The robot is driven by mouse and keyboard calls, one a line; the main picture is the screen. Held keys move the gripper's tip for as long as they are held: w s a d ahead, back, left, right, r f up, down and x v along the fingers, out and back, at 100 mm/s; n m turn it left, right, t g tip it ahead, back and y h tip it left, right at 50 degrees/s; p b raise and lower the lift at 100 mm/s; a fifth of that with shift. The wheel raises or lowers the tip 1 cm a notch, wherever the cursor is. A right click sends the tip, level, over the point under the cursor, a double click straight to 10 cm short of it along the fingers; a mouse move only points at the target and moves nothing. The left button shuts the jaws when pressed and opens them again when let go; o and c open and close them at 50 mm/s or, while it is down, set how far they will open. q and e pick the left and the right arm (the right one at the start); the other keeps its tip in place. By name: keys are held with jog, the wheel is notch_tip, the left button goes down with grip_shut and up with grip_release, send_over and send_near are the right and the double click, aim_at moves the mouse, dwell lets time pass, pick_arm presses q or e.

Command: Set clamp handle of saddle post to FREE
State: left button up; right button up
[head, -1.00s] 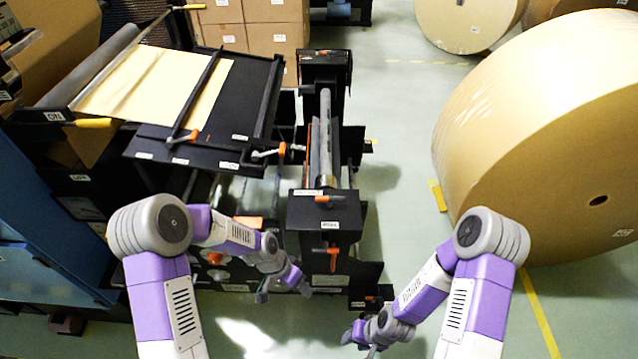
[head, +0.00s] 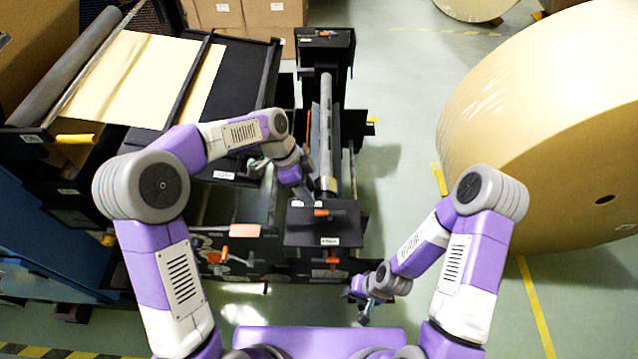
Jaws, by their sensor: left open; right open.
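The near black post (head: 299,236) stands at the front end of the grey shaft (head: 326,130), with a small white label on its front edge. An orange handle (head: 323,212) lies roughly crosswise on its top. A second orange handle (head: 331,261) is on its front, lower down. The label texts are too small to read, so I cannot tell which handle is the clamp or its setting. My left gripper (head: 298,184) is open, just behind and left of the post's top, close to the shaft end. My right gripper (head: 358,305) is open and empty, low in front and right of the post.
A far black post (head: 325,42) stands at the shaft's other end. A big kraft roll (head: 545,140) fills the right side. The machine table with paper (head: 135,75) is at left. Cardboard boxes (head: 270,12) stand behind. Green floor (head: 400,170) is clear between shaft and roll.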

aim_at(321, 211)
pick_arm(q)
jog(key=x, duration=0.7)
jog(key=shift+w+d+f+b, duration=0.1)
jog(key=shift+f+b, duration=0.15)
jog(key=shift+b, duration=0.05)
jog(key=shift+w, duration=0.1)
jog(key=shift+c, duration=0.3)
grip_shut()
